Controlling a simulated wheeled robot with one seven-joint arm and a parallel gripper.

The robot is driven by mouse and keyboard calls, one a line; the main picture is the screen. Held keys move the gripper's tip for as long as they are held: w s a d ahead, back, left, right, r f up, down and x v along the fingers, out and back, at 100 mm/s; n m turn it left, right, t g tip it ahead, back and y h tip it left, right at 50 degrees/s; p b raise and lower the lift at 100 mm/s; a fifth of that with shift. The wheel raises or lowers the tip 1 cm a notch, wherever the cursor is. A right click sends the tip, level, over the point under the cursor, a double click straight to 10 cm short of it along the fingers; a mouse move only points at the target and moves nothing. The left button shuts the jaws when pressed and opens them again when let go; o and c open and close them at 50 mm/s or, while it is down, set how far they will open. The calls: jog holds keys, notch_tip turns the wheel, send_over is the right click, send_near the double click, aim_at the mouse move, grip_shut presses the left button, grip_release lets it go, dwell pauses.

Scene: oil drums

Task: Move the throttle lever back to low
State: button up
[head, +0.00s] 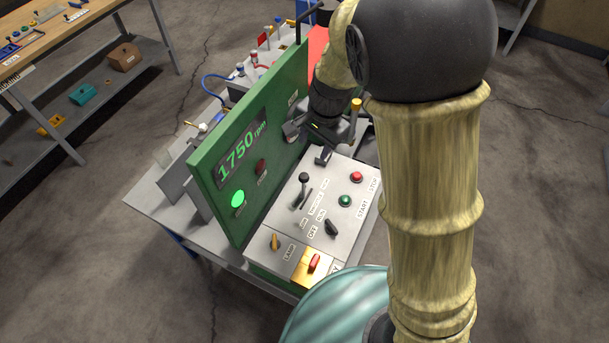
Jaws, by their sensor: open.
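The throttle lever (303,179) has a black ball knob on a thin stem and stands in a slot on the sloped grey control panel (277,222). Small labels lie beside the slot, too small to read surely; I cannot tell exactly where in its travel the lever sits. My gripper (307,144) is open and empty, above the back of the panel and beyond the lever in the picture. One finger is near the green upright board, the other over the panel's back edge. It appears apart from the knob.
The green board (285,113) rises along the panel's left, with a 1750 rpm display (241,155) and lit green lamp (238,198). Close to the lever are a red button (356,176), green button (345,200), black selector (331,228), yellow switch (274,241) and red switch (314,263).

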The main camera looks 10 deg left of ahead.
aim_at(306, 174)
jog(key=shift+f, duration=0.1)
jog(key=f, duration=0.5)
jog(key=w+a+f, duration=0.1)
jog(key=f, duration=0.4)
jog(key=a+f+p, duration=0.1)
jog(key=f, duration=0.4)
jog(key=shift+w+a+f, duration=0.15)
jog(key=shift+w+f, duration=0.15)
jog(key=shift+f, duration=0.1)
jog(key=shift+a+f, duration=0.25)
jog(key=shift+f, duration=0.4)
jog(key=shift+s, duration=0.1)
jog(key=shift+r, duration=0.1)
jog(key=shift+d, duration=0.1)
grip_shut()
